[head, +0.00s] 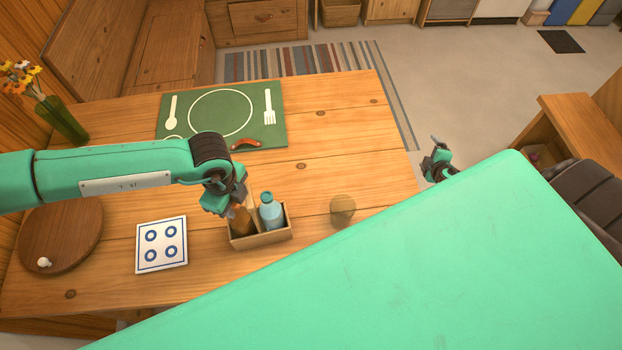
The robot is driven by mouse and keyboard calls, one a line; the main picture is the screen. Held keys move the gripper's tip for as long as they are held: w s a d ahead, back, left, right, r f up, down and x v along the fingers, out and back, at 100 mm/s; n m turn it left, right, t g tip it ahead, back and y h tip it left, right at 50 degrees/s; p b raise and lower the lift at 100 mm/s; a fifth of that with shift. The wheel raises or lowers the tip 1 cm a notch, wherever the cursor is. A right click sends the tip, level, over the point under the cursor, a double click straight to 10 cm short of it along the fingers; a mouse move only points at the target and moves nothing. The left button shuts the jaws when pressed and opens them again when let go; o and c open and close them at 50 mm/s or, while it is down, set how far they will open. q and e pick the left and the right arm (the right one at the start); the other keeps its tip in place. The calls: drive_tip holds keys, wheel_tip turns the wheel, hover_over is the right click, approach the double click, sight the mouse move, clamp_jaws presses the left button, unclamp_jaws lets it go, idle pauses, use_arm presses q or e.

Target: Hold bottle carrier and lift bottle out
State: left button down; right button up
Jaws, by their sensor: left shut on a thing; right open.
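The wooden bottle carrier (262,239) stands on the table, with a blue bottle (271,212) upright in its right compartment. A brown thing (241,220), perhaps another bottle, shows in the left compartment, partly hidden by my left gripper. My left gripper (236,206) is at the carrier's left part and is shut on it; its fingertips and the exact grip spot are hard to see. My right gripper (436,158) is open and empty, beyond the table's right edge, well apart from the carrier and bottle.
A white tile with blue rings (161,245), a round wooden board (62,238) and a flower vase (63,120) are at left. A green placemat (270,133) lies behind. My own arm hides the front right.

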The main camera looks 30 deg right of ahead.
drive_tip(key=w+a+r+n+t+y, duration=0.35)
drive_tip(key=w+r+n, duration=0.25)
drive_tip(key=w+r, duration=0.45)
drive_tip(key=a+r+n+y, duration=0.2)
drive_tip(key=a+n+y, duration=0.1)
drive_tip(key=a+n, duration=0.3)
drive_tip(key=a+r+n+y, duration=0.3)
drive_tip(key=a, duration=0.5)
drive_tip(key=s+a+r+n+g+y, duration=0.3)
drive_tip(key=s+a+n+g+y, duration=0.15)
drive_tip(key=a+n, duration=0.5)
drive_tip(key=s+a+r+n+g+y, duration=0.25)
drive_tip(key=s+a+n+y, duration=0.25)
drive_tip(key=a+n, duration=0.4)
drive_tip(key=s+a+r+n+g+y, duration=0.2)
drive_tip(key=s+a+n+g+y, duration=0.25)
drive_tip(key=a+n, duration=0.5)
drive_tip(key=shift+m, duration=0.9)
drive_tip(key=a, duration=0.4)
drive_tip(key=w+a, duration=0.1)
drive_tip(key=a, duration=0.3)
drive_tip(key=w+a, duration=0.1)
drive_tip(key=a, duration=0.4)
drive_tip(key=shift+r, duration=0.15)
drive_tip(key=shift+d, duration=0.1)
drive_tip(key=c, duration=1.2)
